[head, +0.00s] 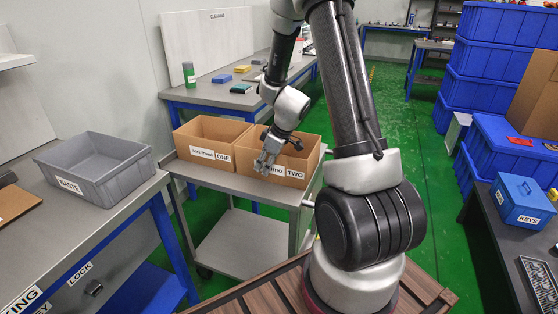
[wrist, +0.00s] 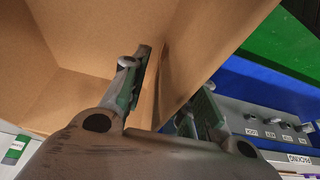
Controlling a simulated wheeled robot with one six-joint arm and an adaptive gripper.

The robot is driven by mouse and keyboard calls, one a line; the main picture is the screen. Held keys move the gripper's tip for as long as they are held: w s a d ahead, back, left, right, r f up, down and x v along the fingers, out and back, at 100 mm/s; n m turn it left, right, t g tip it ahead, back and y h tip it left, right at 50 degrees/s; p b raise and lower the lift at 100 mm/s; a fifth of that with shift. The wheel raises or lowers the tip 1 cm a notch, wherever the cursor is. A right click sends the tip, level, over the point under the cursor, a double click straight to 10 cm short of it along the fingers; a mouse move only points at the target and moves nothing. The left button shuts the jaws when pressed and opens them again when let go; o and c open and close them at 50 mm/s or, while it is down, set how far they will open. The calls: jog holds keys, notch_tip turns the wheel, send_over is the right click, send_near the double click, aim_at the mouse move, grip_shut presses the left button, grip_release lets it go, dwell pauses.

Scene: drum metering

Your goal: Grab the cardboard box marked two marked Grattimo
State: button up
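The cardboard box marked TWO (head: 310,166) stands on the right half of a grey cart, its open top facing up. Its front name label is partly hidden by my arm; only the ending "mo" shows. My gripper (head: 264,163) is at the box's front wall, near the left end. In the wrist view, one finger of my gripper (wrist: 168,98) is inside the box and the other is outside, with the cardboard wall (wrist: 190,55) between them. The fingers stand apart, with gaps visible beside the wall. The box rests on the cart.
A similar cardboard box marked ONE (head: 193,157) stands close on the left on the same cart (head: 230,239). A grey WASTE bin (head: 92,172) is on the left bench. A bench with a green bottle (head: 189,76) is behind. Blue crates (head: 480,92) stack at right.

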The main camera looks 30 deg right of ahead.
grip_shut()
dwell(0.4)
